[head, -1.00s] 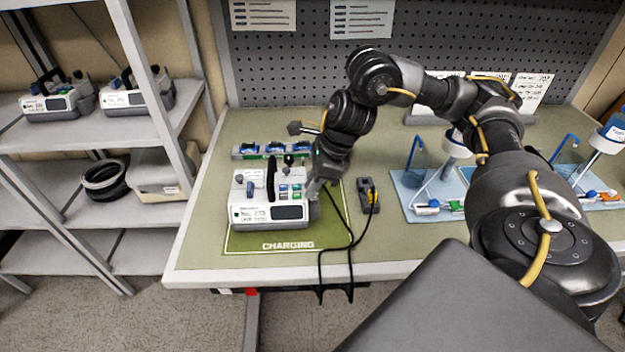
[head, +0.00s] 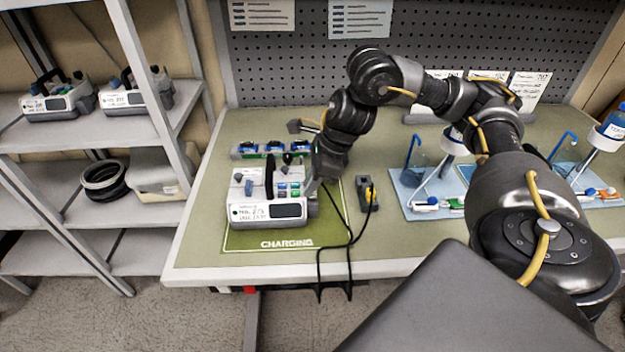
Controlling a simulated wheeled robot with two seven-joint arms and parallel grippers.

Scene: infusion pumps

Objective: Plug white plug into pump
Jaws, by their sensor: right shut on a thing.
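The white and grey pump (head: 268,208) stands on the green charging mat (head: 285,243), its label and dark screen facing me. My right gripper (head: 314,194) is at the pump's right side, pointing down, with its fingers shut. The white plug is hidden, or too small to make out, between the fingers and the pump. A black cable (head: 334,248) runs from near the fingers and hangs over the table's front edge. I cannot tell whether the plug is inside the pump's socket. My left gripper is not in view.
A small black and yellow device (head: 367,194) lies right of the mat. A rack with blue and green parts (head: 250,150) is behind the pump. Blue trays with stands (head: 428,206) are at the right. A shelf (head: 90,218) with more pumps stands at the left.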

